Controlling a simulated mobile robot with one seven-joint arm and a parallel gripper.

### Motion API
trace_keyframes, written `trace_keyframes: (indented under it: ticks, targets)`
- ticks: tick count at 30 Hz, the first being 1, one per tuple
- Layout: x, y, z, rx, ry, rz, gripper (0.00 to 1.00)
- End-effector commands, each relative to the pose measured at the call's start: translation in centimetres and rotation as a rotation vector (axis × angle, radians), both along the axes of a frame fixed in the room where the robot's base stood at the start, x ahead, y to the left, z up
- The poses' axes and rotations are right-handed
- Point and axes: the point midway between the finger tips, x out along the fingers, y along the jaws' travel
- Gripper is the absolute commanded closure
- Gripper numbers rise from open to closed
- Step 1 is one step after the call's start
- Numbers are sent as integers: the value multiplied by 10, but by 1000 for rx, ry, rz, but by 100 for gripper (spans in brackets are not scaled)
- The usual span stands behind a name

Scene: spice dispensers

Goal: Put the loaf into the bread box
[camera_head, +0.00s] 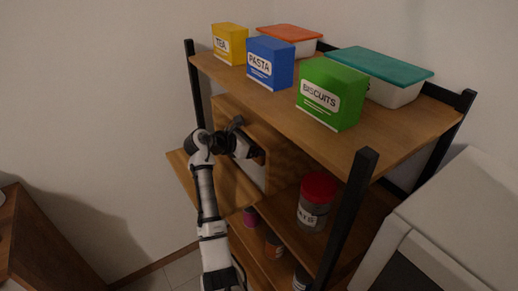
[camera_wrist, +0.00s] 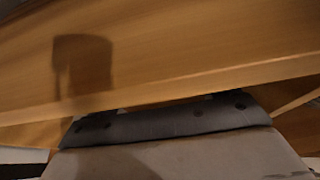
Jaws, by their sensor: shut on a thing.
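The bread box (camera_head: 230,109) is a wooden box on the shelf below the top board, at the left. Its front flap (camera_head: 183,172) is lowered and sticks out toward the left. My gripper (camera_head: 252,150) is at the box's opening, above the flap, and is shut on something. A small brown piece shows at its fingertips, which looks like the loaf; most of it is hidden. In the wrist view a wooden panel (camera_wrist: 200,50) with a dark shadow fills the upper part. The loaf is not clearly seen there.
On the top board stand a yellow tea box (camera_head: 229,44), a blue pasta box (camera_head: 269,64), a green biscuits box (camera_head: 329,94) and two lidded tubs. A red-lidded jar (camera_head: 317,202) stands right of the bread box. A black shelf post (camera_head: 347,215) rises at the front right.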

Motion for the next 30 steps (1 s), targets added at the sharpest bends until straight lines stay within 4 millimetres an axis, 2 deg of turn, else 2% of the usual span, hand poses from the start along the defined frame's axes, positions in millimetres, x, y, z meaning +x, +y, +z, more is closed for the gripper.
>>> trace_keyframes:
  ticks: [4, 11, 17, 18, 20, 21, 30]
  targets:
    - [2, -3, -4, -1, 0, 1, 52]
    - [2, -3, -32, -2, 1, 1, 52]
    - [2, -3, -35, -1, -2, 0, 52]
    - [2, -3, -36, 0, 1, 0, 9]
    - [2, -3, -36, 0, 1, 0, 1]
    - [2, -3, -36, 0, 1, 0, 0]
    - [-2, 3, -33, 0, -1, 2, 0]
